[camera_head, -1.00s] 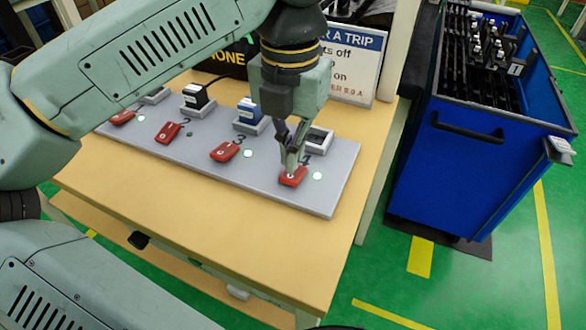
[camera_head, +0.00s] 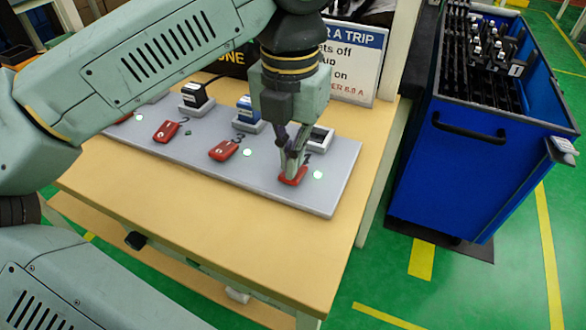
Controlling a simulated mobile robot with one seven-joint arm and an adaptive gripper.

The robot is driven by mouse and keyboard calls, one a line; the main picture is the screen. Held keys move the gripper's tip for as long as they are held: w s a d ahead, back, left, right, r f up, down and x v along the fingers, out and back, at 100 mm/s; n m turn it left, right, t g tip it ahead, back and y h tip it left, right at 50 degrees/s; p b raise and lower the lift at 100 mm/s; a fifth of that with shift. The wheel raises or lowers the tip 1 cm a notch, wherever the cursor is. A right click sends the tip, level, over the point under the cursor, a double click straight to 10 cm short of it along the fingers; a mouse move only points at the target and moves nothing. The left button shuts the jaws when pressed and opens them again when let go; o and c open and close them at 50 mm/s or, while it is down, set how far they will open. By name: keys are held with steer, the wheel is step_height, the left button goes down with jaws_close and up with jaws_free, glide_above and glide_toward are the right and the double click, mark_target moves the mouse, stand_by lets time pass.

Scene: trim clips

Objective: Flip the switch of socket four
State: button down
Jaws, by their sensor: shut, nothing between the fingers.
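The grey socket panel (camera_head: 240,181) lies on the wooden table. It carries a row of red rocker switches, each beside a socket. The red switch at the right end (camera_head: 293,178), by socket four, is partly hidden by my fingers. A green light (camera_head: 318,174) shows to its right.
Another red switch (camera_head: 223,150) and a blue plug (camera_head: 247,110) are to the left, with a black plug (camera_head: 194,94) farther left. A sign (camera_head: 355,60) stands behind. A blue cart (camera_head: 470,180) is to the right. The table front (camera_head: 190,220) is clear.

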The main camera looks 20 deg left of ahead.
steer(key=shift+f+b, duration=0.65)
steer(key=shift+f, duration=0.15)
steer(key=shift+r, duration=0.1)
steer(key=shift+r+p, duration=2.5)
steer(key=shift+r, duration=1)
steer(key=shift+f, duration=0.1)
